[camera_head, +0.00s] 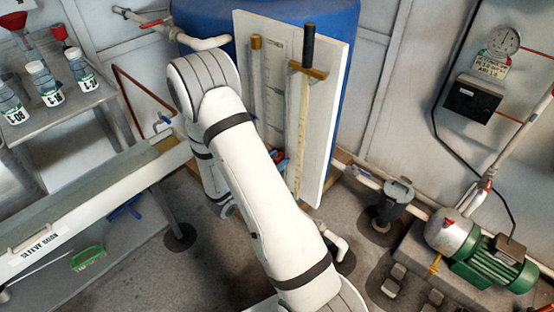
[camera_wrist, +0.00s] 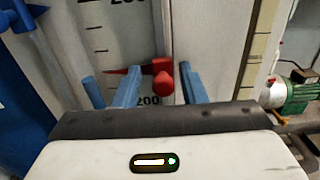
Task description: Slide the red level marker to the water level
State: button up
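The red level marker (camera_wrist: 163,82) shows in the wrist view, with a thin pointer reaching left across a numbered scale board (camera_wrist: 115,45). The pointer sits a little above the "200" mark. My gripper (camera_wrist: 159,72) has blue fingers on either side of the marker's knob, with a visible gap on both sides. It is open. In the head view, a small red part of the marker (camera_head: 280,155) shows beside my arm, at the lower part of the white board (camera_head: 336,80). A sight tube (camera_head: 257,80) with a yellow cap runs down the board. I cannot make out the water level.
A dipstick (camera_head: 305,100) with a black handle stands on the board, right of the tube. A blue tank (camera_head: 210,15) is behind it. A green pump motor (camera_head: 495,265) and a grey filter housing (camera_head: 397,200) stand on the right. A bench with bottles (camera_head: 40,80) is at left.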

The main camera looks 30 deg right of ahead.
jog(key=shift+s, duration=0.1)
jog(key=v, duration=0.7)
jog(key=shift+a+p, duration=0.35)
jog(key=shift+a, duration=0.05)
jog(key=shift+s, duration=0.1)
jog(key=s+d+r+m+g+y+p, duration=0.1)
jog(key=s+r+m+g+y+p, duration=0.3)
jog(key=s+r+m, duration=0.4)
jog(key=s+d+r+m+g+y+p, duration=0.2)
jog(key=s+r+m+g+y+p, duration=0.25)
jog(key=r, duration=0.55)
jog(key=s+a+r+m+t+y+p, duration=0.2)
jog(key=a+r+m+y+p, duration=0.2)
jog(key=r, duration=0.4)
jog(key=s+a+r+m+t+y+p, duration=0.2)
jog(key=a+r+m+t+y+p, duration=0.1)
jog(key=r, duration=0.5)
jog(key=a+m+y+p, duration=0.1)
jog(key=a+m, duration=0.1)
jog(key=shift+s+a, duration=0.15)
jog(key=shift+a, duration=0.25)
jog(key=shift+r+m+y, duration=0.1)
jog(key=shift+m+y, duration=0.15)
